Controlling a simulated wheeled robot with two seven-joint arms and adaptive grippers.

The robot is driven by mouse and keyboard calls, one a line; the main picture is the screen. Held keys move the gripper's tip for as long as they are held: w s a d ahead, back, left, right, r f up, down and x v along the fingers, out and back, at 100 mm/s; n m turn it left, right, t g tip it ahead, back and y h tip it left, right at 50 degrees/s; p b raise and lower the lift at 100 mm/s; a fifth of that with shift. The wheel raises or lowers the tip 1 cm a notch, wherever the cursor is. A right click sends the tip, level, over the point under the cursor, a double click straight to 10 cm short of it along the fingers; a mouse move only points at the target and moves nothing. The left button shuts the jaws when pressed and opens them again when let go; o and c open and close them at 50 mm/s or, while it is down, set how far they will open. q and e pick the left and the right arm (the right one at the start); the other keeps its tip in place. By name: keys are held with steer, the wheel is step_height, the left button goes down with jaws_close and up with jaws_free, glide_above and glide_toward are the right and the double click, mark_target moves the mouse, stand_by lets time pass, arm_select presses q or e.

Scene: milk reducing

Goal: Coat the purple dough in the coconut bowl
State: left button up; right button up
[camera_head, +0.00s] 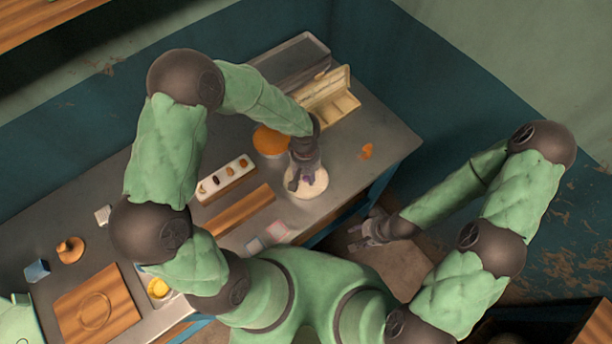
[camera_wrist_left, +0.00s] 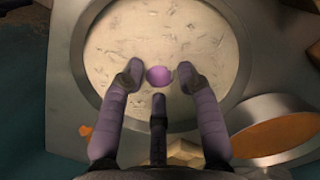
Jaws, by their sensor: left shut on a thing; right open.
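The coconut bowl (camera_head: 306,187) is a round bowl of pale, flaky coconut near the counter's front edge. In the left wrist view the coconut bowl (camera_wrist_left: 150,22) fills the upper middle. My left gripper (camera_head: 305,180) is over this bowl, pointing down. The purple dough (camera_wrist_left: 158,76) is a small ball between the fingertips of my left gripper (camera_wrist_left: 160,78), which is shut on it. I cannot tell whether the dough touches the coconut. My right gripper (camera_head: 360,236) is open and empty, off the counter's front edge.
An orange-filled bowl (camera_head: 270,141) stands just behind the coconut bowl. A white tray (camera_head: 226,178) with small brown pieces and a wooden board (camera_head: 237,218) lie to the left. A pale open box (camera_head: 330,97) is at the back. An orange piece (camera_head: 366,151) lies to the right.

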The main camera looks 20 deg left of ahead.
steer(key=shift+f+b, duration=2.7)
stand_by(5.3)
